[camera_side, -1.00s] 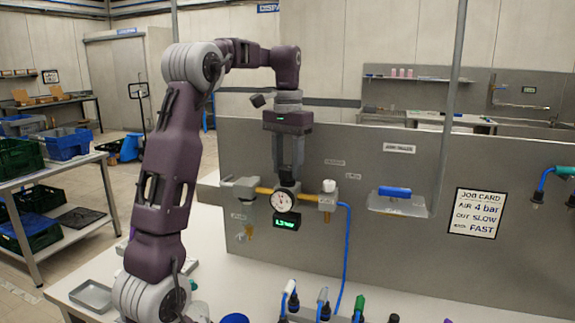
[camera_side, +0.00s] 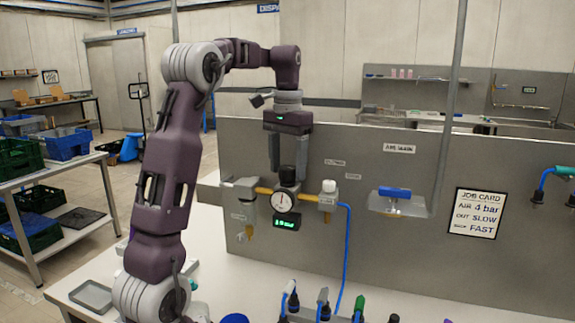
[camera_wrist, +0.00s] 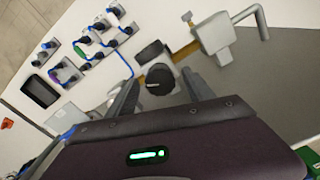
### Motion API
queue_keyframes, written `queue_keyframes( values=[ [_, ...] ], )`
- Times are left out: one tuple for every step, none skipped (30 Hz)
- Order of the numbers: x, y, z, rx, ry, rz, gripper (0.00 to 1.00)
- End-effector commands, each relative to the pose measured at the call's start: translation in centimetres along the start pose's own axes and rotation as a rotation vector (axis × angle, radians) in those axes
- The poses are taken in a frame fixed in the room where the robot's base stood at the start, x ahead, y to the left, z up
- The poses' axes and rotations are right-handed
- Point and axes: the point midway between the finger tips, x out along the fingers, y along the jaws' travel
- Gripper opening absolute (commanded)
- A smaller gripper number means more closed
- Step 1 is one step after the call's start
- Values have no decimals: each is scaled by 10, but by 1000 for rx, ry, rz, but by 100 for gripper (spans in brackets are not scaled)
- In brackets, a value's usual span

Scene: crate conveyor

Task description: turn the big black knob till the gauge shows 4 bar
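The big black knob (camera_side: 287,174) sits on top of the regulator, above the round white gauge (camera_side: 285,201). The gauge needle points roughly straight up. The green digital readout (camera_side: 286,223) below it is too small to read surely. My gripper (camera_side: 288,165) points down over the knob, with its fingers spread on either side. In the wrist view the knob (camera_wrist: 160,79) shows a white mark and lies between the two fingers, with a gap to each. My gripper is open and holds nothing.
A job card (camera_side: 476,213) on the grey panel reads air 4 bar. A grey valve (camera_side: 240,197) stands left of the gauge, and a white-topped fitting (camera_side: 328,195) with a blue hose stands right. A blue-handled lever (camera_side: 395,192) is further right.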

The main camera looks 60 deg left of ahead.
Motion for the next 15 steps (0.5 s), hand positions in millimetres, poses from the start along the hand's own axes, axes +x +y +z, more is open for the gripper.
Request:
queue_keyframes(
  values=[
    [0, 0, 0, 0, 0, 0, 61],
    [-1, 0, 0, 0, 0, 0, 61],
    [-4, 0, -1, 0, 1, -1, 61],
    [-8, 0, -1, 0, 2, -1, 61],
    [-12, 0, -1, 0, 3, -1, 61],
    [-21, 0, -1, 0, 5, -2, 61],
    [-28, 0, -1, 0, 5, -2, 61],
    [-34, -1, -2, 0, 5, -2, 61],
    [-42, 0, -2, 0, 5, -1, 61],
    [-48, 0, -1, 0, 5, -1, 61],
    [-53, 0, -1, 0, 4, -1, 61],
    [-58, -1, -1, 0, 3, -1, 61],
    [-61, 0, -1, -1, 2, 0, 61],
    [-64, 0, -1, -1, 3, -1, 61],
    [-67, 0, -1, 0, 2, -1, 61]
  ],
)
